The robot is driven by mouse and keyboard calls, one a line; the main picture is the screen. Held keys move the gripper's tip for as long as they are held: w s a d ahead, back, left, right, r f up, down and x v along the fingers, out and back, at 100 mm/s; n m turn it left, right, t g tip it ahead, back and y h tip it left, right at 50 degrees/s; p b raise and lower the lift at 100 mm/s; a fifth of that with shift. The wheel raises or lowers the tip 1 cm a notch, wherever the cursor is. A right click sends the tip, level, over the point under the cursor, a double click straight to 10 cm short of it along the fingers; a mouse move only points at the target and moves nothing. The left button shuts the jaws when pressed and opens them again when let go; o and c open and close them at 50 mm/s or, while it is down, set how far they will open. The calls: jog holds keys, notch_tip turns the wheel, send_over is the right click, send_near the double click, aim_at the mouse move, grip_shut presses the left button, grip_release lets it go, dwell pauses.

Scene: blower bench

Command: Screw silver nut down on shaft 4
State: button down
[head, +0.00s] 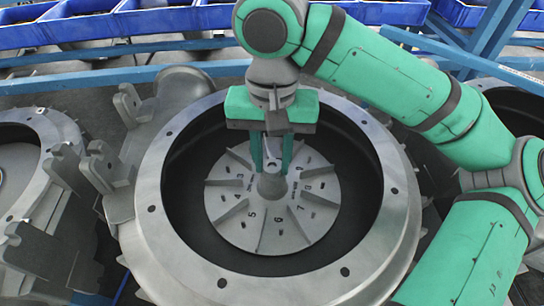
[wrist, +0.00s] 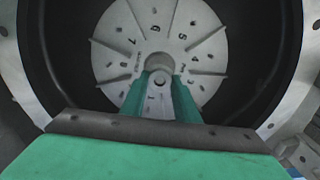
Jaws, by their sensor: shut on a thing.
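The shaft site shows as a grey bladed wheel (head: 235,212) with printed numbers and a raised central hub (head: 271,186), inside a large round metal housing. My gripper (head: 272,162) points down over the hub, its green fingers on either side of the centre. In the wrist view, my gripper (wrist: 161,95) is shut on a small grey piece with a dark spot, which I take for the silver nut (wrist: 160,80). The shaft's threads are hidden, and I cannot tell how far down the nut sits. The hub (wrist: 158,62) shows just beyond it.
The housing's wide bolt-holed rim (head: 170,215) surrounds the wheel, with a dark gap between. Another housing (head: 42,135) stands at the left. Blue bins (head: 90,25) and a blue rail (head: 80,57) run along the back.

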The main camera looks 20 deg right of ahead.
jog(key=m, duration=0.4)
jog(key=shift+m, duration=0.3)
jog(key=m, duration=1.3)
jog(key=c, duration=1.7)
grip_release()
jog(key=shift+o, duration=0.2)
